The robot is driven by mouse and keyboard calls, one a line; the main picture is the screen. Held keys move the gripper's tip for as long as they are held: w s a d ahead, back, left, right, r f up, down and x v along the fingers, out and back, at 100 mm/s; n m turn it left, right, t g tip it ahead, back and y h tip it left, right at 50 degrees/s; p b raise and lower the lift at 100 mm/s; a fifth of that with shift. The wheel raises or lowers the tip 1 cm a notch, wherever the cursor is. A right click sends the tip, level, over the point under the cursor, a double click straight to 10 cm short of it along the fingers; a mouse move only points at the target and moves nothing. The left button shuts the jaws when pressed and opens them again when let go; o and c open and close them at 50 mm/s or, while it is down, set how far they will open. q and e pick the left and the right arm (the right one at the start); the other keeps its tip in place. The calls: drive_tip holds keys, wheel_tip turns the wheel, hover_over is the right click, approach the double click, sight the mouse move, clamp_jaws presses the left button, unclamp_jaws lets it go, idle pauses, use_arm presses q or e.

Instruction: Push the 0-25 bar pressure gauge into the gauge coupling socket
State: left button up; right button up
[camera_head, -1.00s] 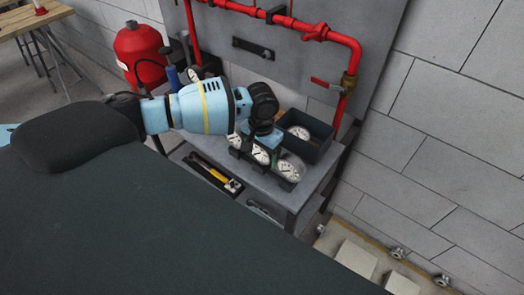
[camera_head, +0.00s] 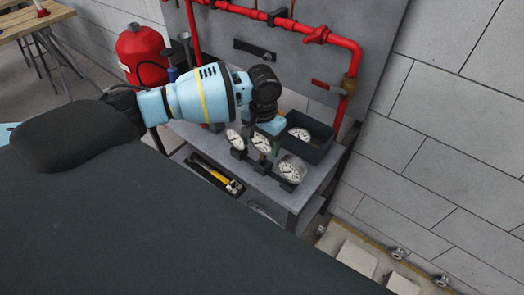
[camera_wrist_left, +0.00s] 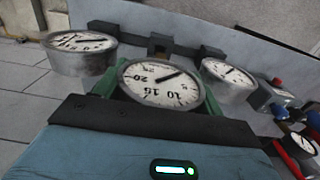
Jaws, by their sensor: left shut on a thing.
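My left gripper (camera_head: 264,132) is shut on the middle round gauge (camera_head: 262,143), above the grey bench. In the left wrist view its green fingers (camera_wrist_left: 155,92) lie on both sides of that gauge (camera_wrist_left: 162,84), whose white dial shows 10, 15 and 20; its top number is not readable. The gauge appears raised a little between two others. No coupling socket can be made out for certain; a brass fitting (camera_head: 349,86) is on the red pipe (camera_head: 345,45). My right gripper is not in view.
One gauge stands to the left (camera_head: 235,139) and one to the right (camera_head: 291,169); they flank the held gauge closely. A red extinguisher (camera_head: 138,52) stands left of the bench (camera_head: 308,187).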

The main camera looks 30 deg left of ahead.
use_arm(q)
wheel_tip(320, 180, up, 5)
drive_tip(key=s+d+r+n, duration=0.1)
drive_tip(key=s+d+r, duration=0.5)
drive_tip(key=d+r, duration=0.2)
drive_tip(key=shift+s+r, duration=0.3)
drive_tip(key=shift+r, duration=0.3)
